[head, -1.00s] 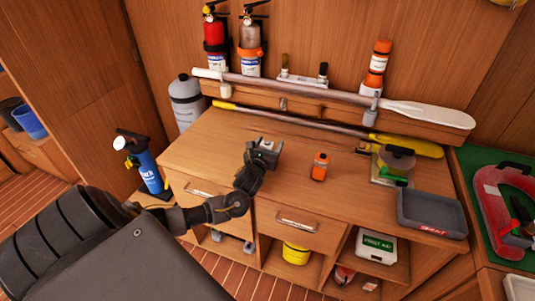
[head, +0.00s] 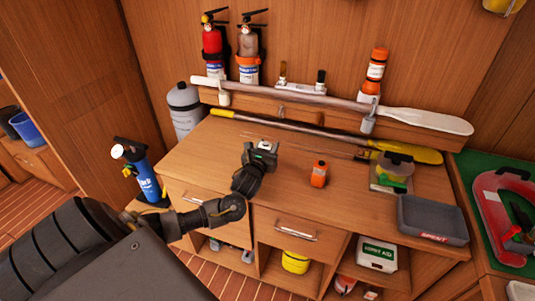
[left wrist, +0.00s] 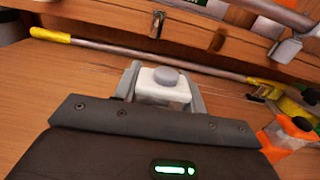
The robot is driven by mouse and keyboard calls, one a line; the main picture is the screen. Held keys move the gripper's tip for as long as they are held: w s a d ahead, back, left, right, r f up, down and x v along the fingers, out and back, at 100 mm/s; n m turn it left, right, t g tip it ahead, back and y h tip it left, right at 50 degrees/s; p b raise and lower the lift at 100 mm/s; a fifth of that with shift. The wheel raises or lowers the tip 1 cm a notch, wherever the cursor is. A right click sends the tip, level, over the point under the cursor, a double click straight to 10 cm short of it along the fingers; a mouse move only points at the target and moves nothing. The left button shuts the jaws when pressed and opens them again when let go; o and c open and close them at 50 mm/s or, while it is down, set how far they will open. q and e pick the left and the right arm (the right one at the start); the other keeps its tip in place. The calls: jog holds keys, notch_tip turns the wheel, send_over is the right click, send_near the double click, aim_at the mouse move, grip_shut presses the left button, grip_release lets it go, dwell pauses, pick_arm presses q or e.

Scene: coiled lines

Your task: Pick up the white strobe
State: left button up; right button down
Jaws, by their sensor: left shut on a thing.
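The white strobe (left wrist: 163,88) is a small white block with a grey round top, seen in the left wrist view between the two grey fingers. In the head view my left gripper (head: 262,152) is over the left part of the wooden cabinet top, and its body hides most of the strobe. The left gripper is shut on the strobe. I cannot tell whether the strobe still touches the cabinet top. My right gripper is not in view.
An orange bottle-like item (head: 319,174) stands to the right of the gripper. A yellow-ended pole (head: 290,127) lies along the back. A grey tray (head: 432,218) sits at the right, near a clear container (head: 391,172). The wooden top (head: 340,215) in front is bare.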

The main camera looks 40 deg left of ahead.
pick_arm(q)
jog(key=s+a+r+b, duration=0.1)
jog(key=s+a+r, duration=0.1)
jog(key=s+r, duration=0.8)
jog(key=s, duration=0.4)
jog(key=shift+a+r+b, duration=0.2)
jog(key=shift+r+b, duration=0.05)
jog(key=shift+b, duration=0.05)
jog(key=shift+w, duration=0.1)
jog(key=d+f+m+h, duration=0.2)
jog(key=d+h, duration=0.3)
jog(key=d, duration=0.4)
jog(key=s+d+f+m+h, duration=0.1)
jog(key=d+m+h, duration=0.3)
jog(key=d, duration=0.4)
jog(key=s+d+f+m+g+h, duration=0.1)
jog(key=d+f+m+h, duration=0.2)
jog(key=d+h, duration=0.3)
jog(key=d, duration=0.3)
jog(key=shift+s+d+f+m, duration=0.15)
jog(key=shift+d+f+m, duration=0.15)
jog(key=shift+f, duration=0.05)
jog(key=shift+s+a+f, duration=0.1)
jog(key=shift+f, duration=0.05)
